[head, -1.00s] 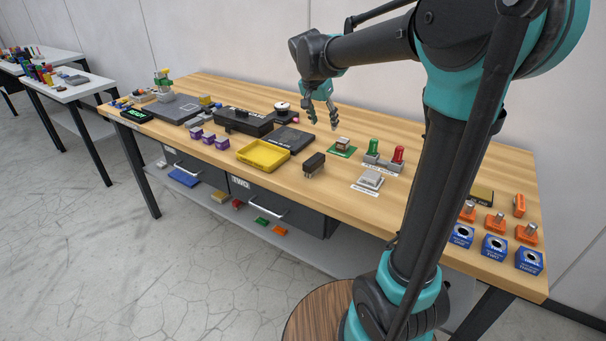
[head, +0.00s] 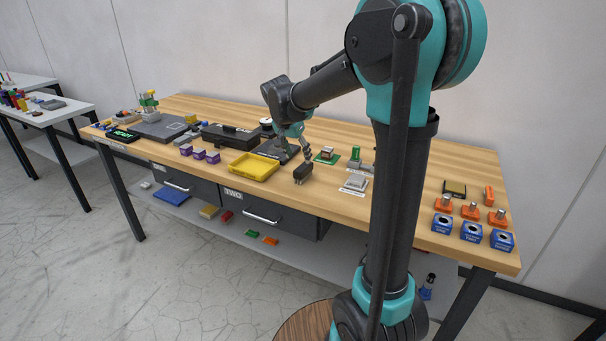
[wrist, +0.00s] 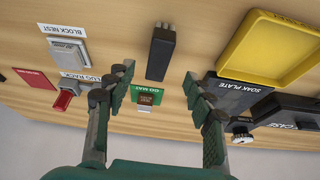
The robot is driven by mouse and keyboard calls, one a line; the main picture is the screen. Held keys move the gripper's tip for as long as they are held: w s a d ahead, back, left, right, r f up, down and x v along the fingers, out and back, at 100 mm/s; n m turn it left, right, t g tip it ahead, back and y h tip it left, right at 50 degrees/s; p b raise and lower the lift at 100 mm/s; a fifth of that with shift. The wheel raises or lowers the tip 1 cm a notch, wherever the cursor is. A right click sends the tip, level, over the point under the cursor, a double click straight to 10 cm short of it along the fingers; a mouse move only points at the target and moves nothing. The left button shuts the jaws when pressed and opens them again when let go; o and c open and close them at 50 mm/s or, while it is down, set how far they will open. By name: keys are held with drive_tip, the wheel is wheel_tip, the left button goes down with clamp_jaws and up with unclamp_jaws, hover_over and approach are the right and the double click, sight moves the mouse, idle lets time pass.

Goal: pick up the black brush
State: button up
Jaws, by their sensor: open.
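The black brush (head: 303,173), a small dark block, stands on the wooden bench (head: 345,209) just right of the yellow tray. In the wrist view the brush (wrist: 161,55) shows beyond my fingers, between the lines of the two fingertips. My gripper (head: 297,151) is open and empty, just behind and above the brush in the head view. Its two fingers (wrist: 157,82) are spread wide in the wrist view. No contact with the brush shows.
The yellow tray (head: 252,167) and the dark soak plate (wrist: 238,92) lie beside the brush. Bare wood surrounds the brush.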

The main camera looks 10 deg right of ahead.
sight(303, 166)
drive_tip(key=x, duration=0.8)
drive_tip(key=shift+w+d+f, duration=0.1)
drive_tip(key=shift+w+d, duration=0.1)
clamp_jaws()
idle(0.4)
wheel_tip(303, 166, up, 20)
idle(0.4)
